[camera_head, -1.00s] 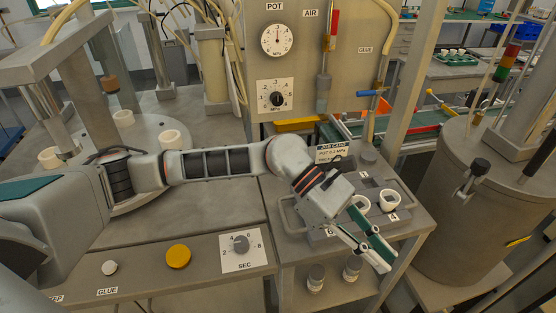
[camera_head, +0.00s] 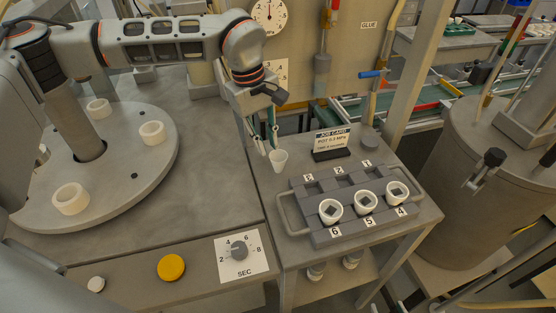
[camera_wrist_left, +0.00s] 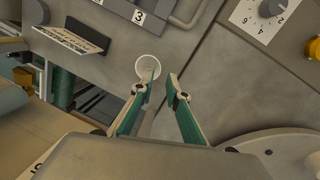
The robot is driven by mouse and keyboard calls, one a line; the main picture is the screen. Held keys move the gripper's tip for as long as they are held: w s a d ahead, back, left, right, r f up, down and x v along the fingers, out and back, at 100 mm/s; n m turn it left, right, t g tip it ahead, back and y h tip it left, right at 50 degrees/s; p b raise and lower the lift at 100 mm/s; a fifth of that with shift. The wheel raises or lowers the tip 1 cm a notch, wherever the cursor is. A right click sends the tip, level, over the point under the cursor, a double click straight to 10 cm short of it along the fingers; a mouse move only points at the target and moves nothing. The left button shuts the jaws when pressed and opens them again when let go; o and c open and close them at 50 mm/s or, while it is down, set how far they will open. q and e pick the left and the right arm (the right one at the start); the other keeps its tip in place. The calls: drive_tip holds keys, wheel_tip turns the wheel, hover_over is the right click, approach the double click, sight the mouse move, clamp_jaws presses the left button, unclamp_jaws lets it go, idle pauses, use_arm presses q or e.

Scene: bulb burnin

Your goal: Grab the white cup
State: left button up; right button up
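A small white cup (camera_head: 279,161) stands on the small table near its back left edge, behind the grey tray. It also shows in the wrist view (camera_wrist_left: 149,66), with its open mouth facing the camera. My left gripper (camera_head: 268,149) points down beside the cup, on its left in the head view. In the left wrist view its green-padded fingers (camera_wrist_left: 162,78) are apart with nothing between them. One fingertip overlaps the cup's near rim; I cannot tell whether it touches. My right gripper is in neither view.
The grey tray (camera_head: 290,207) has white ringed pieces in slots 4, 5 and 6. A job card (camera_head: 332,142) stands behind it. A round plate (camera_head: 120,190) with several white rings is at left. A dial panel (camera_head: 241,257) and yellow button (camera_head: 171,267) are in front.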

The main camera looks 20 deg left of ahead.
sight(272, 159)
use_arm(q)
drive_tip(key=f, duration=0.3)
drive_tip(key=d+f, duration=0.1)
drive_tip(key=f, duration=0.1)
drive_tip(key=shift+w+f, duration=0.15)
drive_tip(key=shift+w, duration=0.2)
clamp_jaws()
